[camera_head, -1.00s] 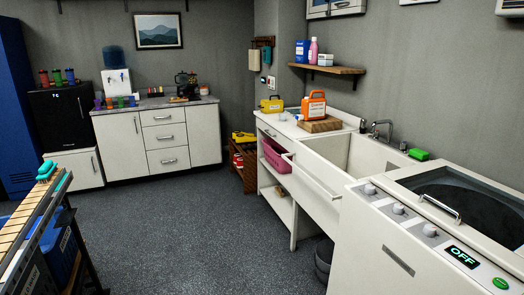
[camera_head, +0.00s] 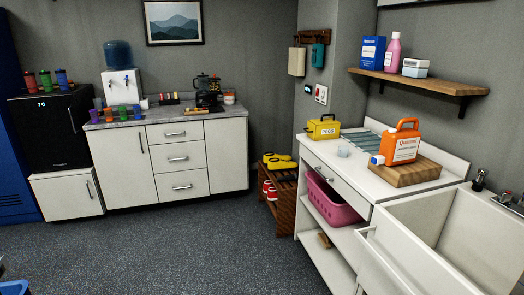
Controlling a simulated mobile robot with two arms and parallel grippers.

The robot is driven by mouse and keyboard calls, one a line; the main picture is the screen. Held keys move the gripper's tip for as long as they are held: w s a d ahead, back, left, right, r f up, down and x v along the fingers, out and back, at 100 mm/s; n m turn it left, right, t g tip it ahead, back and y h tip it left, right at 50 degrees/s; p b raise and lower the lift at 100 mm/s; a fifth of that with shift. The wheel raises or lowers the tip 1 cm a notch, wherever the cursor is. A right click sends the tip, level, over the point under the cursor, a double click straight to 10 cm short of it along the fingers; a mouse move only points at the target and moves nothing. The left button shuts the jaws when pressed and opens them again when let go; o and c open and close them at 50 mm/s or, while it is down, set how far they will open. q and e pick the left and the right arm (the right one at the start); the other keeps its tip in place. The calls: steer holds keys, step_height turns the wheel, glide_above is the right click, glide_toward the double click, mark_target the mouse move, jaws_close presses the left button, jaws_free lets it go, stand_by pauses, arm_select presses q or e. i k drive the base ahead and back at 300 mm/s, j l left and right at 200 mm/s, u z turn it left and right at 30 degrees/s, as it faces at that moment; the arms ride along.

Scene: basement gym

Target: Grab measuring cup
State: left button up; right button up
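A small clear cup (camera_head: 343,150), which looks like the measuring cup, stands on the white counter (camera_head: 348,172) at the right. It is left of the orange jug (camera_head: 402,143) and in front of the yellow box (camera_head: 323,127). The jug sits on a wooden block (camera_head: 405,174), with a small blue and white item (camera_head: 377,159) at its left. Neither of my grippers shows in this view.
A pink basket (camera_head: 330,200) is on the shelf under the counter. A white sink (camera_head: 440,235) adjoins the counter at the right. A wooden rack (camera_head: 279,210) stands beside the counter. The grey floor (camera_head: 190,255) in the middle is clear.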

mark_target(343, 151)
steer(key=i, duration=1.1)
steer(key=i+j+z, duration=0.1)
steer(key=i, duration=1)
